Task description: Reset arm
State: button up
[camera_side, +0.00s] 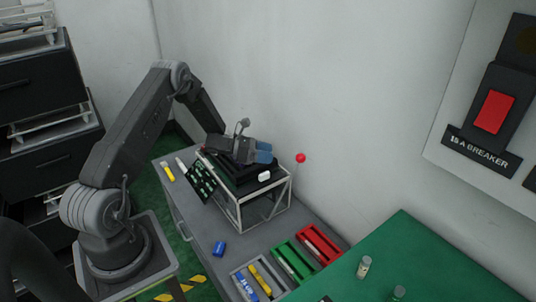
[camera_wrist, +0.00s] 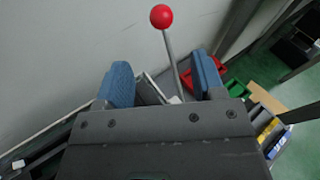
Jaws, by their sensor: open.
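My gripper (camera_side: 264,152) is over a dark block on a white-framed stand (camera_side: 238,212) in the side view. Its blue-tipped fingers point right, toward a lever with a red ball knob (camera_side: 300,158) at the stand's right end. In the wrist view my gripper (camera_wrist: 165,82) has its two blue fingers apart with nothing held. The red knob (camera_wrist: 161,16) stands beyond and above the fingertips. Its grey rod shows in the gap between the fingers, and its lower end is hidden behind my gripper.
A green circuit board (camera_side: 201,180) leans at the stand's left. Red (camera_side: 331,247), green (camera_side: 284,262) and grey trays with markers lie at the front of the grey cabinet top, near a small blue block (camera_side: 219,248). A wall breaker panel (camera_side: 494,111) is at right. The green table (camera_side: 430,260) is mostly clear.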

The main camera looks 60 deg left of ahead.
jog(key=w+d+r+n+t+y, duration=0.1)
jog(key=w+r+n+y, duration=0.25)
jog(key=r, duration=0.25)
jog(key=w+d+r+n+y, duration=0.1)
jog(key=w+r+n+y, duration=0.1)
jog(key=r+n, duration=0.35)
jog(key=s+d+r+n+g+y, duration=0.1)
jog(key=s+d+r+n+y, duration=0.15)
jog(key=r+n, duration=0.35)
jog(key=s+d+r+n+y, duration=0.2)
jog(key=s+r+n+y, duration=0.1)
jog(key=r+n, duration=0.3)
jog(key=s+d+r+n+g, duration=0.1)
jog(key=s+d+n+g, duration=0.1)
jog(key=s+d+n, duration=0.3)
jog(key=s+d+n+g+h, duration=0.1)
jog(key=s+d+n, duration=0.4)
jog(key=s, duration=0.9)
jog(key=s+d+r+n+g, duration=0.1)
jog(key=s+d+n+g, duration=0.3)
jog(key=s+n, duration=0.5)
jog(key=shift+s+d+r+n+h, duration=0.15)
jog(key=shift+d+r+n+h, duration=0.25)
jog(key=shift+d, duration=0.55)
